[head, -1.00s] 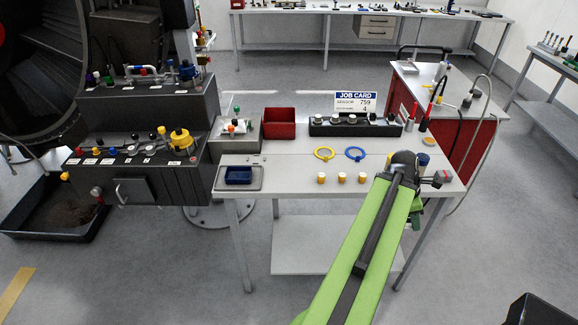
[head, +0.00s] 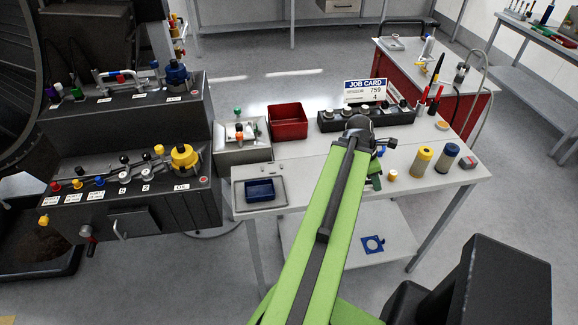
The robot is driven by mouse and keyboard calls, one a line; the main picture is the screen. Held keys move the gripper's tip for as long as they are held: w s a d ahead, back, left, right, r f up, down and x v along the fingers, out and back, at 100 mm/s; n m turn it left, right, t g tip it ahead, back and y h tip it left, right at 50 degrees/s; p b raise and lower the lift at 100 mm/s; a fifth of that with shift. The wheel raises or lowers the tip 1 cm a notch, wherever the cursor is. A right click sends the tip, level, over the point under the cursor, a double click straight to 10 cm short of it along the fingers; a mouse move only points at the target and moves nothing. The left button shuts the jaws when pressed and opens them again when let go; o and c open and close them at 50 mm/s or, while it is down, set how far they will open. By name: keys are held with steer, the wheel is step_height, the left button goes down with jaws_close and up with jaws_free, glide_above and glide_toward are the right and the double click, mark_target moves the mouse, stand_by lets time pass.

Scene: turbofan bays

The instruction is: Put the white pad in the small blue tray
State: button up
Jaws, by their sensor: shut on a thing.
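The small blue tray (head: 260,190) lies empty on a grey plate near the left front corner of the workbench. My green arm reaches up over the bench, its black joint near the back. Only bits of the parts beyond that joint show, just right of the arm over the bench. My gripper is hidden behind the arm, so its jaws and anything in them cannot be seen. I do not see the white pad in this view.
The workbench (head: 310,170) carries a red bin (head: 288,121), a grey box (head: 240,150), a job card (head: 365,92), a yellow cylinder (head: 421,161) and a blue cylinder (head: 446,162). A dark control console (head: 130,170) stands close on the left. Bench surface right of the tray is clear.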

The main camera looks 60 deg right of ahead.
steer(key=shift+w, duration=0.4)
